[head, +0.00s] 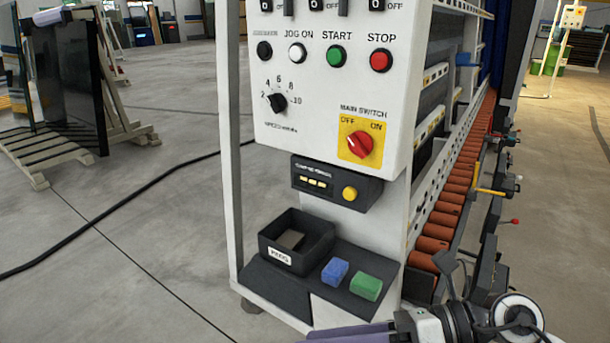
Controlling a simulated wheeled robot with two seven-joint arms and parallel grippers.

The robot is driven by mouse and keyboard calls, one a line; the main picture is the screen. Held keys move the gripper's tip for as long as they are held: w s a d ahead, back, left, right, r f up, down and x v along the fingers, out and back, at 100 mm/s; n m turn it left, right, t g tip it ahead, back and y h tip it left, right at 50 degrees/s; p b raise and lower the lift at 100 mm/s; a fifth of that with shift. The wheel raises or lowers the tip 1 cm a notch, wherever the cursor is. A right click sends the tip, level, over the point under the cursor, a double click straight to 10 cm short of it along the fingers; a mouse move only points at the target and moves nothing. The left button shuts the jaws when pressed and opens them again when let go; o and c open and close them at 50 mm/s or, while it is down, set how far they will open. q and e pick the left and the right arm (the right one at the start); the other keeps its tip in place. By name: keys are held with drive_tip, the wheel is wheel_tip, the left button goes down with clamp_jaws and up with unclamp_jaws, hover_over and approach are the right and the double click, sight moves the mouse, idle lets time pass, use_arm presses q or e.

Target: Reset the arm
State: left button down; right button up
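What appears to be my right arm (480,318) shows at the bottom right edge, with a white ring-shaped joint and dark cables. A grey-purple part reaches left from it along the bottom edge, below the washer's control stand, and is cut off by the frame. I cannot make out separate fingertips or whether anything is held. My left arm and gripper are not in view.
The white control panel (330,85) carries a green start button (336,56), red stop button (381,61) and red main switch (359,144). Below are a black bin (296,238), a blue block (335,271) and a green block (366,286). Orange rollers (455,195) run behind.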

drive_tip(key=w+d+r+m+t+y, duration=0.1)
drive_tip(key=w+d+m+t, duration=0.15)
drive_tip(key=m+t, duration=0.6)
drive_tip(key=w+d+m+t, duration=0.1)
drive_tip(key=w+m+t, duration=0.3)
drive_tip(key=m, duration=0.7)
drive_tip(key=d+f+m+t+h, duration=0.3)
drive_tip(key=d+f+m+h, duration=0.4)
drive_tip(key=f+m+h, duration=0.4)
drive_tip(key=s+d+f+m+g+h, duration=0.1)
drive_tip(key=s+f+m+g, duration=0.2)
drive_tip(key=f, duration=0.7)
drive_tip(key=s+d+f+m+g+h, duration=0.1)
drive_tip(key=s+d+f+m+g, duration=0.1)
drive_tip(key=s+f+m+g, duration=0.2)
drive_tip(key=s+f+m, duration=0.3)
drive_tip(key=s+f, duration=0.4)
drive_tip(key=shift+s, duration=0.3)
drive_tip(key=shift+m+g, duration=0.25)
